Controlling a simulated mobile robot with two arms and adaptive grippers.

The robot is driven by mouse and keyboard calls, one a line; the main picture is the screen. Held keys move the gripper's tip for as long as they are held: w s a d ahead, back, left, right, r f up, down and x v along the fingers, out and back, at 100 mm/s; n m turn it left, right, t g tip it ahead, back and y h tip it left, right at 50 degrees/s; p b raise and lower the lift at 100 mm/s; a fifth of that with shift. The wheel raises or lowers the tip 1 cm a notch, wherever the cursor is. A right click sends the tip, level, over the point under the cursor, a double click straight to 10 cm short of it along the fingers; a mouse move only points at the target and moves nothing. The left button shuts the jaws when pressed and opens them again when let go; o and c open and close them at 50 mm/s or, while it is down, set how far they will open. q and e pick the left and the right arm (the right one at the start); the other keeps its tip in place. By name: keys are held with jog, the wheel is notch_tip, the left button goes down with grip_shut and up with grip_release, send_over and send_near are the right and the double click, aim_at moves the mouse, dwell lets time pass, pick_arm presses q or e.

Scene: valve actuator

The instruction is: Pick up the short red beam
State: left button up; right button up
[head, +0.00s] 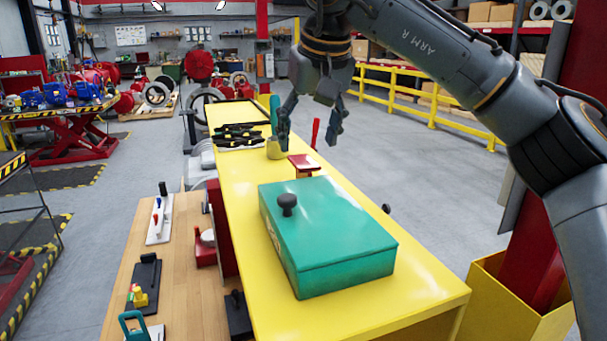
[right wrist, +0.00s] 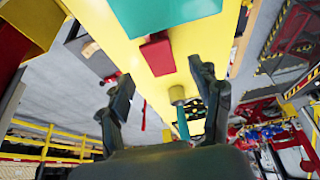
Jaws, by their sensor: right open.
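The short red beam (head: 304,163) lies on the yellow table (head: 365,318), just beyond the green case. It also shows in the right wrist view as a red block (right wrist: 157,56), ahead of the fingertips. My right gripper (head: 309,128) is open and empty above the table, a little beyond the beam and apart from it. In the right wrist view its two fingers (right wrist: 162,80) are spread wide, with nothing between them touching. My left gripper is not in view.
The green case (head: 335,232) with a black knob fills the near table. Beyond the beam stand a tan cup-like piece (head: 275,148) with a green handle, and a slim red upright piece (head: 315,133). Black parts (head: 240,135) lie farther back. A wooden bench (head: 180,270) holds tools at left.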

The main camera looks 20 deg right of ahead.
aim_at(304, 161)
jog(key=shift+w+f, duration=0.35)
jog(key=shift+f, duration=0.25)
jog(key=shift+w+f, duration=0.25)
jog(key=p+x, duration=0.1)
jog(key=x, duration=0.1)
jog(key=shift+w+f+p, duration=0.1)
jog(key=shift+f+p, duration=0.2)
jog(key=shift+f, duration=0.05)
jog(key=shift+x, duration=1.05)
jog(key=shift+w+d+f, duration=0.1)
jog(key=shift+f, duration=0.1)
jog(key=c, duration=0.6)
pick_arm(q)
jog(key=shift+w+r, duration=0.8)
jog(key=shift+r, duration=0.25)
pick_arm(e)
jog(key=shift+r, duration=0.1)
grip_shut()
